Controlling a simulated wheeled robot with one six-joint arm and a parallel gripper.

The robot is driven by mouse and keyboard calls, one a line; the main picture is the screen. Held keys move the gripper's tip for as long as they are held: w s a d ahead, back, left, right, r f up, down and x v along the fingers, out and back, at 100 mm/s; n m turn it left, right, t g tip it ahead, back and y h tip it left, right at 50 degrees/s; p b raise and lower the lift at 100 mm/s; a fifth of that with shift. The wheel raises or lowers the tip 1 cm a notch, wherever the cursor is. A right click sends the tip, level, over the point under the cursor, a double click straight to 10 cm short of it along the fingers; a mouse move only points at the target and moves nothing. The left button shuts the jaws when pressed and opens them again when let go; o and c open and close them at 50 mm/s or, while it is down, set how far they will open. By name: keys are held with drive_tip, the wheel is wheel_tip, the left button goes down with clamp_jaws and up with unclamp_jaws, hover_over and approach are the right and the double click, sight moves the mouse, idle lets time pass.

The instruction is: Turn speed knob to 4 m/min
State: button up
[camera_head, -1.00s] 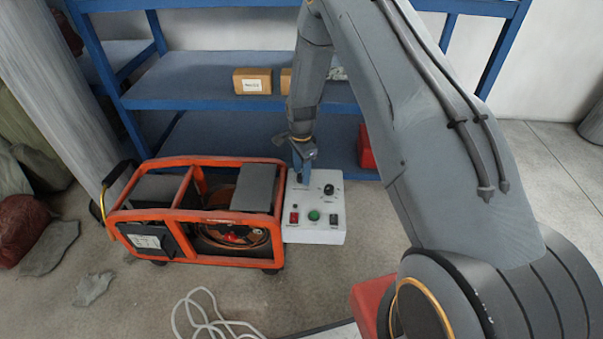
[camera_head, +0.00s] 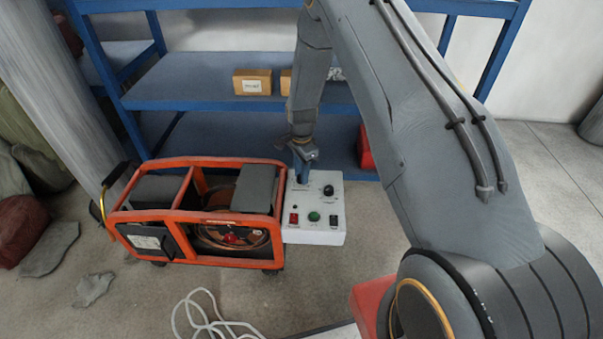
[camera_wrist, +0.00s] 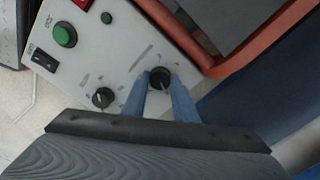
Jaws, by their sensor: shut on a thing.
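The white control box (camera_head: 318,230) stands on the floor against the right end of the orange-framed machine (camera_head: 180,220). In the wrist view its panel (camera_wrist: 75,70) carries two black knobs. My gripper (camera_wrist: 162,88) has its blue fingers shut on the upper black knob (camera_wrist: 160,77), one finger on each side. The other black knob (camera_wrist: 103,98) is free beside the fingers; it also shows in the head view (camera_head: 328,190). The dial marks are too small to read. In the head view my gripper (camera_head: 302,180) points down at the panel and hides the held knob.
The panel also has a green button (camera_head: 314,216), a red switch (camera_head: 294,218) and a black rocker switch (camera_head: 334,223). A blue shelf (camera_head: 220,82) with small boxes stands behind. A white cable (camera_head: 205,318) lies on the floor in front.

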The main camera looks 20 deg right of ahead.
drive_tip(key=n+p, duration=0.1)
drive_tip(key=n, duration=0.9)
drive_tip(key=shift+n, duration=0.3)
drive_tip(key=n+p, duration=0.1)
drive_tip(key=n, duration=0.4)
drive_tip(key=shift+n, duration=2.4)
drive_tip(key=o, duration=1)
drive_tip(key=shift+o, duration=0.2)
